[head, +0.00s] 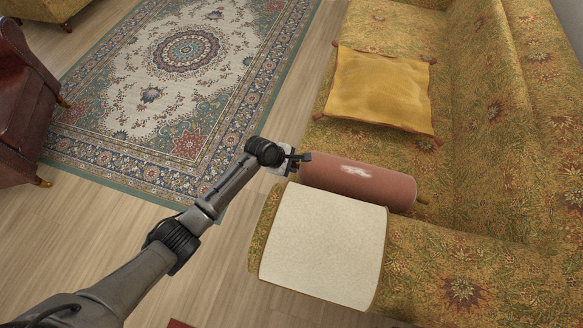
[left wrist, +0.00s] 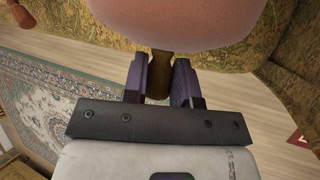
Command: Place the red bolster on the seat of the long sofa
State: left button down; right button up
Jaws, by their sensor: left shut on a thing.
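The red bolster (head: 357,184), a dull red cylinder with a pale worn patch, lies across the long sofa (head: 480,262), just behind the arm with the white cover. Whether it touches the seat or hangs just above it, I cannot tell. My left gripper (head: 300,158) is at the bolster's left end, by the seat's front edge. In the left wrist view, the gripper (left wrist: 160,77) is shut on the brown knob at the end of the bolster (left wrist: 180,22). My right gripper is not in view.
A yellow cushion (head: 380,88) lies on the seat beyond the bolster. A white cover (head: 325,245) drapes the near sofa arm. A patterned rug (head: 185,80) covers the floor at left, by a dark red leather chair (head: 20,110). Bare wood floor lies between rug and sofa.

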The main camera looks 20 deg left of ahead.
pick_arm(q)
notch_tip(320, 180, down, 2)
jog(key=shift+f+b, duration=0.1)
jog(key=shift+b, duration=0.3)
jog(key=c, duration=0.9)
grip_release()
jog(key=shift+s+a+r+p, duration=0.1)
jog(key=shift+a+r+p, duration=0.05)
jog(key=shift+r+p, duration=0.3)
jog(key=p+v, duration=0.4)
jog(key=v, duration=0.7)
